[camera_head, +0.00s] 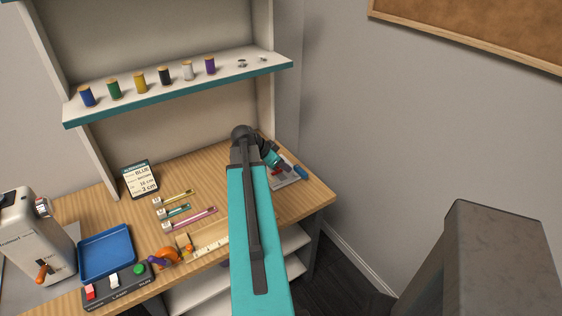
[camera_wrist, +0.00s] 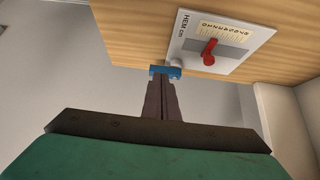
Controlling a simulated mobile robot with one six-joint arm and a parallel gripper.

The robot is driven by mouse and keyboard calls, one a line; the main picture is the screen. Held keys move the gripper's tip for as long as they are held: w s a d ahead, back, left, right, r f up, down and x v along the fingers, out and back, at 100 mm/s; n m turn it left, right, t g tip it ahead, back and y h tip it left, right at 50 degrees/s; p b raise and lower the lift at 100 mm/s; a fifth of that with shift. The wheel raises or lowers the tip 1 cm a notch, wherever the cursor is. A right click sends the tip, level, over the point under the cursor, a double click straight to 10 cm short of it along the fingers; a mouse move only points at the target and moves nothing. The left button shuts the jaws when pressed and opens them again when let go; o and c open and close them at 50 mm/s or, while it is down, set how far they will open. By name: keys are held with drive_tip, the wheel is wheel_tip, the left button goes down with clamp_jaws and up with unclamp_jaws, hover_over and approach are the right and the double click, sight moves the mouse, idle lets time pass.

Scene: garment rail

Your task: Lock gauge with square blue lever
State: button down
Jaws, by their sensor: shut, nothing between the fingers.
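The hem gauge is a white plate (camera_wrist: 232,62) marked "HEM cm" with a printed scale and a red pointer (camera_wrist: 209,50) on a grey strip. Its blue lever (camera_wrist: 166,71) sits at the plate's near edge in the wrist view. My gripper (camera_wrist: 163,80) is shut and empty, its fingertips at the blue lever; whether they touch it I cannot tell. In the head view the gauge (camera_head: 291,181) lies at the right end of the bench, partly hidden by my arm, with a blue part (camera_head: 300,172) at its right.
The wooden bench (camera_head: 206,171) also carries a card (camera_head: 140,180) reading "BLUE" and "3 cm", several coloured strips, a blue tray (camera_head: 106,252), a switch box (camera_head: 117,287) and a white machine (camera_head: 36,243). A shelf with thread spools (camera_head: 139,81) hangs above. A wall stands at the right.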

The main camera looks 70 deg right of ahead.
sight(301, 174)
drive_tip(key=shift+s+d+r+p+x, duration=0.15)
drive_tip(key=shift+p+x, duration=0.25)
drive_tip(key=shift+x, duration=0.8)
drive_tip(key=shift+s+d+r+p+x, duration=0.1)
drive_tip(key=shift+p+x, duration=0.3)
drive_tip(key=shift+x, duration=0.8)
drive_tip(key=shift+s+d+r+p+x, duration=0.15)
drive_tip(key=shift+p+x, duration=0.25)
drive_tip(key=shift+x, duration=0.8)
drive_tip(key=shift+w, duration=0.1)
